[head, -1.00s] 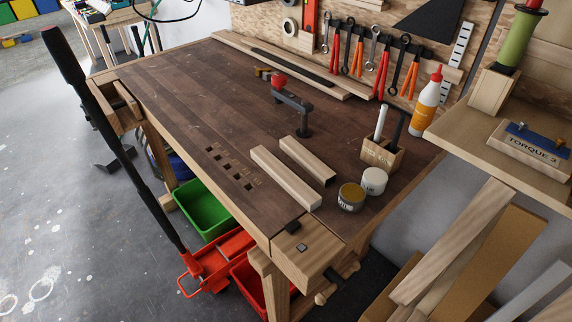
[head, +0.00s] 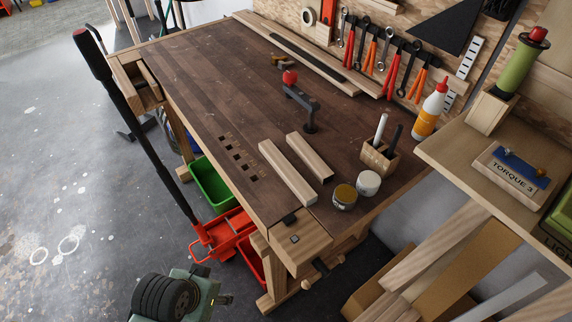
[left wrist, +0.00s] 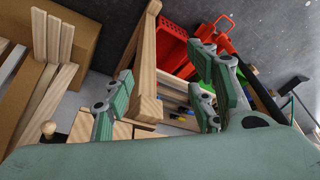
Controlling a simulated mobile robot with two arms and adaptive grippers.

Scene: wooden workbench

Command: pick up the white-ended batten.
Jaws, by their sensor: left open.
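Two wooden battens lie side by side on the dark bench top in the head view. The left batten (head: 288,172) has a pale near end. The right batten (head: 309,157) has a darker near end. Whether either end is painted white is too small to tell for certain. My left gripper (left wrist: 160,88) is open and empty in the left wrist view, with its green-padded fingers apart, low beside the bench frame. Neither batten can be made out in that view. Part of my left arm shows at the bottom left of the head view. My right gripper is not in view.
A vise (head: 297,240) is at the near corner. A red trolley jack (head: 222,236) stands beside the bench, its long handle rising left.

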